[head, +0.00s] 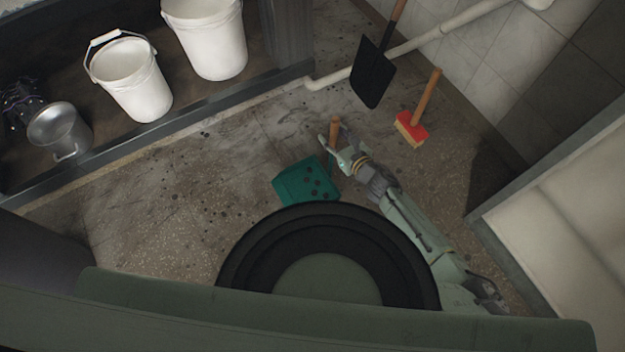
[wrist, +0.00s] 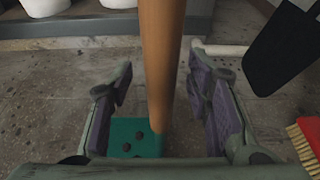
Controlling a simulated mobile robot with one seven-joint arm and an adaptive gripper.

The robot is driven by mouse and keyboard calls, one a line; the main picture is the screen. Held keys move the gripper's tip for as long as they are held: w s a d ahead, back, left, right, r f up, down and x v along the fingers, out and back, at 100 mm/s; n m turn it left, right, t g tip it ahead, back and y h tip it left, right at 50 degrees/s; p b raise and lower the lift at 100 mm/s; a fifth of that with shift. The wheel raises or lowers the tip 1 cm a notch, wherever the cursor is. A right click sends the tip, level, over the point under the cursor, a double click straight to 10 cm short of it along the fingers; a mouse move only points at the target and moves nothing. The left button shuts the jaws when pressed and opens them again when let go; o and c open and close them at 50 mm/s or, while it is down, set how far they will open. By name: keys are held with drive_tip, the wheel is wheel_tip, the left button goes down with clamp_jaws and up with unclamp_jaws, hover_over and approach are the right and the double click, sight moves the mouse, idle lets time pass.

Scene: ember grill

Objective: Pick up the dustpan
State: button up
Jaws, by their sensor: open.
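The dustpan has a teal pan with dark spots (head: 305,182) on the floor and an upright wooden handle (head: 334,132). In the wrist view the handle (wrist: 162,60) stands between the two fingers, and part of the teal pan (wrist: 133,138) shows below. My gripper (head: 338,150) is at the handle in the head view. In the wrist view my gripper (wrist: 162,100) is open, with a gap on each side of the handle. The lower part of the handle is partly hidden by my gripper in the head view.
A red brush with a wooden handle (head: 412,130) and a black shovel (head: 373,75) stand to the right near the tiled wall and a white pipe (head: 445,28). White buckets (head: 135,85) and a metal pot (head: 60,130) sit on a low shelf at left. Floor left of the dustpan is clear.

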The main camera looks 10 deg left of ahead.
drive_tip(key=shift+c, duration=0.2)
clamp_jaws()
idle(0.4)
idle(0.6)
